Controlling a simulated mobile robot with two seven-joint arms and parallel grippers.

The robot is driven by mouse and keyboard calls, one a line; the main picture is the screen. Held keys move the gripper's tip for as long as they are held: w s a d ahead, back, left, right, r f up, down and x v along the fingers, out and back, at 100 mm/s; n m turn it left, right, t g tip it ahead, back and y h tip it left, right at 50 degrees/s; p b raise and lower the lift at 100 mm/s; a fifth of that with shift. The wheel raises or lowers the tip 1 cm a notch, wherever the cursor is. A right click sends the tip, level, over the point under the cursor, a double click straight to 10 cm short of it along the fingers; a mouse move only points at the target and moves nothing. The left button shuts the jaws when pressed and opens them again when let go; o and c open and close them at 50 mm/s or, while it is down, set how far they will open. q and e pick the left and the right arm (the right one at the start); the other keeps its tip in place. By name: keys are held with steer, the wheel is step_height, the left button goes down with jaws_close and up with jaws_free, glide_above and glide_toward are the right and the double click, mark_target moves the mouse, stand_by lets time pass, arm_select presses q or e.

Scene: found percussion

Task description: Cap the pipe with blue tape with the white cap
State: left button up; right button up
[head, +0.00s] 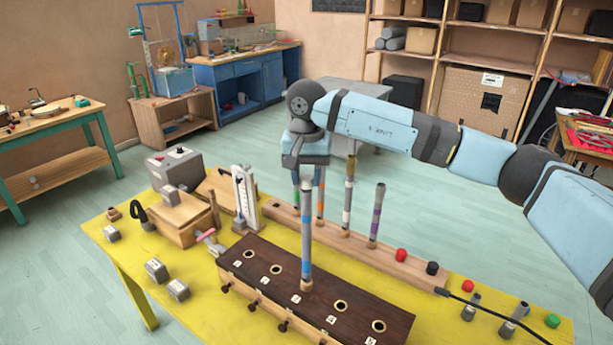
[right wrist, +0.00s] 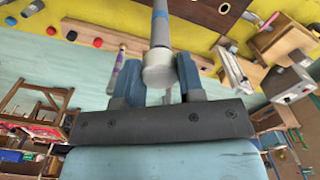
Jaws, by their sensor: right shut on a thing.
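The pipe with blue tape (head: 306,236) stands upright at the middle hole of the dark-topped box (head: 262,252). In the right wrist view the pipe (right wrist: 160,30) runs away from my gripper, with its near end at the whitish cap (right wrist: 158,72). My right gripper (head: 305,178) is above the pipe's top, pointing down. In the right wrist view its blue fingers (right wrist: 158,80) are shut on the cap. The cap is in line with the pipe and appears to touch its end; how far it is seated cannot be told. My left gripper is out of view.
Behind the box, a wooden rack (head: 400,264) holds several taped pipes, including a purple-banded one (head: 376,216). Red (head: 401,255), black (head: 432,268) and green (head: 552,320) caps stand to the right. Grey blocks and a white upright stand (head: 245,195) are on the yellow table's left part.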

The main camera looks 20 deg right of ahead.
mark_target(306, 176)
stand_by(0.9)
steer(key=shift+f+b, duration=1.5)
steer(key=shift+f, duration=0.15)
steer(key=o, duration=1)
steer(key=shift+c, duration=0.2)
step_height(306, 176, up, 14)
steer(key=b, duration=0.1)
steer(key=shift+b, duration=0.3)
steer(key=shift+f, duration=0.1)
